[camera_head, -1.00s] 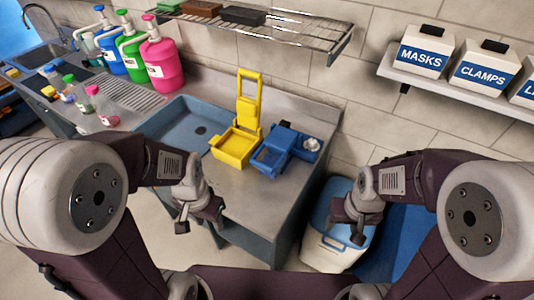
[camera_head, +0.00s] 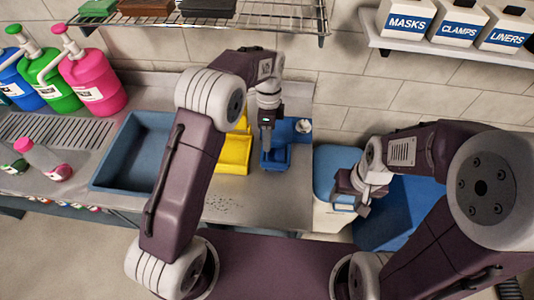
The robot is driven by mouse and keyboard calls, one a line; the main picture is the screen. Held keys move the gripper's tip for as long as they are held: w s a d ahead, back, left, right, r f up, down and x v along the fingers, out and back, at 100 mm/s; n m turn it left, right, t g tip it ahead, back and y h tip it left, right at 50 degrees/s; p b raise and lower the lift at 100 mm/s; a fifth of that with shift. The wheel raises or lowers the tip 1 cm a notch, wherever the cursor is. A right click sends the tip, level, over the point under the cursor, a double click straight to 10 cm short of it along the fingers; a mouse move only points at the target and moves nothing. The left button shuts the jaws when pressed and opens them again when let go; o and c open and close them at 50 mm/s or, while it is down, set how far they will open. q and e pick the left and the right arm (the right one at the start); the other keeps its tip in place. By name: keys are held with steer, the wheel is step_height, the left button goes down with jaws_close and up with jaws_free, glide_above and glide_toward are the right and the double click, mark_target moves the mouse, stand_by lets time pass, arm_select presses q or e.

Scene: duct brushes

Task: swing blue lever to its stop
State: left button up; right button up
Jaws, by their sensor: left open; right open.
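The blue device (camera_head: 292,131) stands on the grey counter, with an open box-like part (camera_head: 277,160) at its front. Its lever cannot be told apart clearly, as my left gripper hides part of it. My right gripper (camera_head: 351,194) is open and empty, low at the right in front of the white-and-blue bin.
A blue-grey sink basin (camera_head: 120,165) lies left of the devices. A wire shelf (camera_head: 255,18) hangs above and behind my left wrist. The white-and-blue bin (camera_head: 325,175) stands right of the counter. Pump bottles, including a pink one (camera_head: 95,80), stand at the left. The front counter is clear.

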mark_target(272, 163)
arm_select(q)
steer(key=f, duration=0.2)
steer(key=s+d+f+p, duration=0.1)
steer(key=f, duration=0.1)
steer(key=s+f, duration=0.1)
steer(key=shift+d+f, duration=0.35)
steer(key=shift+f, duration=0.05)
steer(key=shift+s+d+f+p, duration=0.15)
steer(key=shift+f+p, duration=0.1)
steer(key=shift+f, duration=0.35)
steer(key=shift+s+f+p, duration=0.1)
steer(key=shift+f+p, duration=0.15)
steer(key=shift+f, duration=0.35)
steer(key=shift+s+d+f, duration=0.15)
steer(key=shift+d+f, duration=0.15)
steer(key=shift+f, duration=0.15)
steer(key=shift+a, duration=0.25)
steer(key=c, duration=0.9)
jaws_close()
arm_select(e)
steer(key=shift+s+d+r, duration=0.1)
steer(key=shift+d+r, duration=0.75)
steer(key=shift+r, duration=0.2)
